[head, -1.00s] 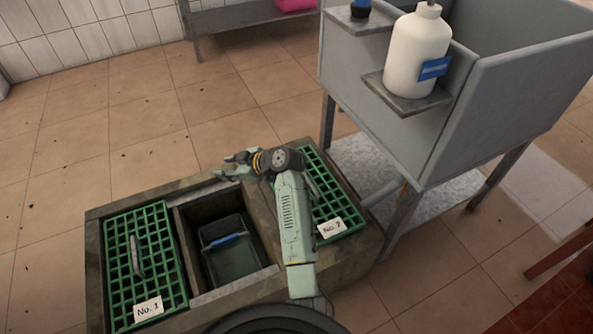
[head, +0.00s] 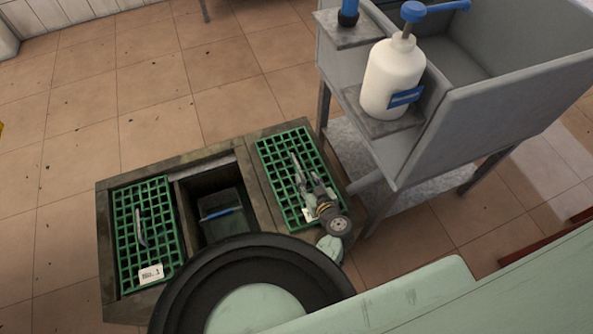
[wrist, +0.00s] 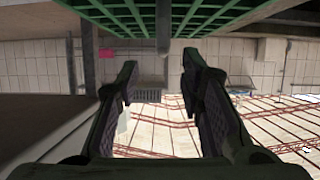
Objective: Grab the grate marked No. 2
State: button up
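The green grate No. 2 (head: 270,160) lies in the right part of the floor frame, with a grey handle (head: 296,165) on its top. Its label (head: 307,214) is mostly covered by my gripper; only a white bit shows. My gripper (head: 314,182) is low over this grate, its fingers pointing toward the handle. In the wrist view the two fingers of my gripper (wrist: 158,75) are spread apart with nothing between them. The grate's green mesh (wrist: 210,14) crosses the top of that view, with the grey handle (wrist: 163,22) by it, beyond the fingertips.
The grate No. 1 (head: 127,240) lies on the left, label at its front. Between the grates is an open pit (head: 190,190) with a dark bin (head: 222,222) inside. A grey sink (head: 430,130) with a white bottle (head: 393,80) stands close on the right.

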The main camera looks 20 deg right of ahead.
aim_at(299, 166)
jog(key=x, duration=0.3)
jog(key=shift+w, duration=0.1)
jog(key=x, duration=0.1)
jog(key=p+x, duration=0.1)
jog(key=x, duration=0.2)
jog(key=shift+w+a+r+p, duration=0.15)
jog(key=shift+a+r+p, duration=0.1)
jog(key=shift+p, duration=0.15)
jog(key=shift+w+f, duration=0.3)
jog(key=shift+w, duration=0.25)
jog(key=shift+c, duration=0.4)
grip_shut()
jog(key=shift+d+r, duration=0.1)
jog(key=shift+r, duration=0.05)
